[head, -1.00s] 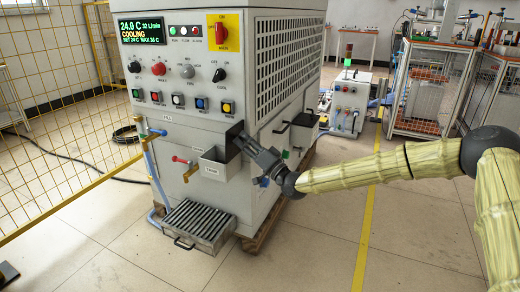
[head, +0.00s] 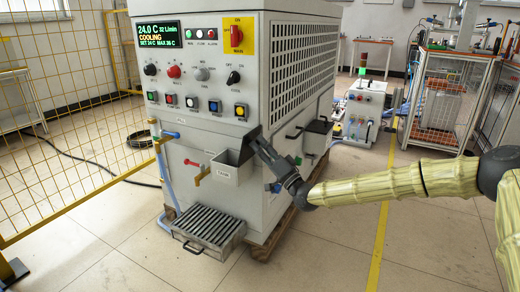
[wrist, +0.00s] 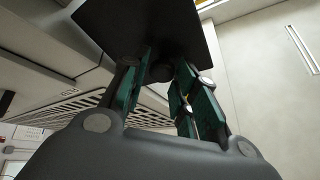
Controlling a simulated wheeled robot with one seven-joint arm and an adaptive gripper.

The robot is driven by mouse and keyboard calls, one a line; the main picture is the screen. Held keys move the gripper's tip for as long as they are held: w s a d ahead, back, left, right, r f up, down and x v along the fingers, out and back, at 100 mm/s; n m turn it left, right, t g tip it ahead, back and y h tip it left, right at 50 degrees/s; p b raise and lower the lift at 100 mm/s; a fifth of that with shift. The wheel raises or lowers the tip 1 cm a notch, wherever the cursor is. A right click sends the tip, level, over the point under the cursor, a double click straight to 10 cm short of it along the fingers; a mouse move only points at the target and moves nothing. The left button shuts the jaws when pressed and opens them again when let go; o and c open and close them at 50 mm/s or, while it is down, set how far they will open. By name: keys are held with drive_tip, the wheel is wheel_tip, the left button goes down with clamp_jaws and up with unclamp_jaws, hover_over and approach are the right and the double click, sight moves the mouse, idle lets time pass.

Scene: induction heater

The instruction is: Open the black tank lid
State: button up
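The black tank lid (head: 249,144) stands steeply tilted up at the right of the small grey box labelled TANK (head: 224,173), on the front of the grey machine. The box's top looks uncovered. My gripper (head: 262,149) is at the lid, coming from the right. In the wrist view the lid (wrist: 155,22) is a dark square plate across the fingertips. My gripper (wrist: 165,68) has its two green-padded fingers apart, with a small dark round part between them. Whether the fingers touch the lid or that part is unclear.
The machine (head: 215,120) has buttons and knobs above the box. A red tap (head: 192,163) sits left of the box, and a slatted tray (head: 208,226) sticks out below. A yellow mesh fence (head: 75,130) stands at left. The floor in front is clear.

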drive_tip(key=shift+o, duration=1.1)
drive_tip(key=shift+s+a+f, duration=0.1)
drive_tip(key=shift+a, duration=0.05)
drive_tip(key=v, duration=1.2)
